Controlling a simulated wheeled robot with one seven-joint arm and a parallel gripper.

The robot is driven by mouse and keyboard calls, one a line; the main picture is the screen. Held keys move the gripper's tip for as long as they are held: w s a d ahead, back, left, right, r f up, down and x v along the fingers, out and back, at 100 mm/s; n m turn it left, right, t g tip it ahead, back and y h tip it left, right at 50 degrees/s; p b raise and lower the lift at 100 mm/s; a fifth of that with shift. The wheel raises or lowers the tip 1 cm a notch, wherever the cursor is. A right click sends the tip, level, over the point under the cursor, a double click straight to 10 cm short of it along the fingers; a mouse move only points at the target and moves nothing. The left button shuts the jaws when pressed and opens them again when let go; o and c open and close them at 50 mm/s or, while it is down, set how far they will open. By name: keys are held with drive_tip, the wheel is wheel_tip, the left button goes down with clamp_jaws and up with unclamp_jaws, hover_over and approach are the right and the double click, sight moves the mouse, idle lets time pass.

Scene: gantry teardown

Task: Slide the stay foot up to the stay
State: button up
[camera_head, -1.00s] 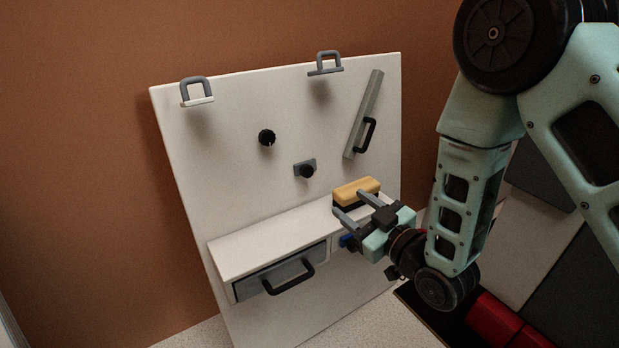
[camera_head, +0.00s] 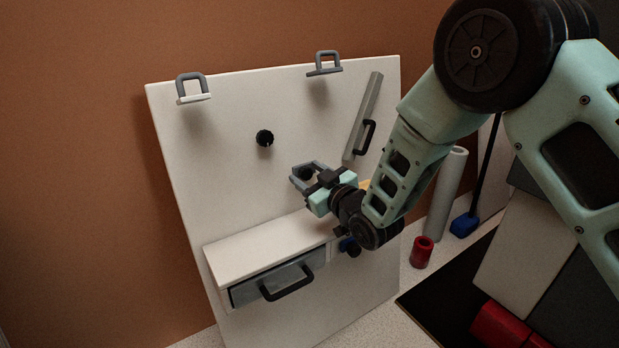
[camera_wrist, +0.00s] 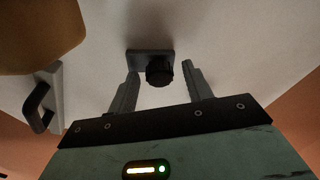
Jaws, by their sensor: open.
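The stay foot, a small grey plate with a round black knob, is on the white panel; in the wrist view its knob (camera_wrist: 159,71) shows between my fingertips. In the head view its knob (camera_head: 305,173) is partly hidden by my gripper (camera_head: 299,172). My gripper is open, with one finger on each side of the knob; I cannot tell whether either touches it. The stay, a slanted grey bar (camera_head: 364,112) with a black handle, is up and right of the foot. The stay (camera_wrist: 56,92) is at the left in the wrist view.
A yellow block (camera_head: 365,185) is mostly behind my wrist, over the white ledge (camera_head: 250,248). A drawer (camera_head: 265,284) with a black handle sits below. A black knob (camera_head: 265,138) and two grey brackets (camera_head: 192,88) (camera_head: 324,64) are on the panel.

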clamp_jaws()
drive_tip(key=shift+w+d, duration=0.8)
drive_tip(key=shift+d, duration=0.35)
drive_tip(key=shift+w+d, duration=0.75)
drive_tip(key=shift+d, duration=0.35)
unclamp_jaws()
drive_tip(key=shift+d, duration=0.1)
drive_tip(key=p+v, duration=0.3)
drive_tip(key=v, duration=1.4)
drive_tip(key=shift+s+p, duration=0.15)
drive_tip(key=shift+p, duration=0.2)
drive_tip(key=shift+d, duration=0.1)
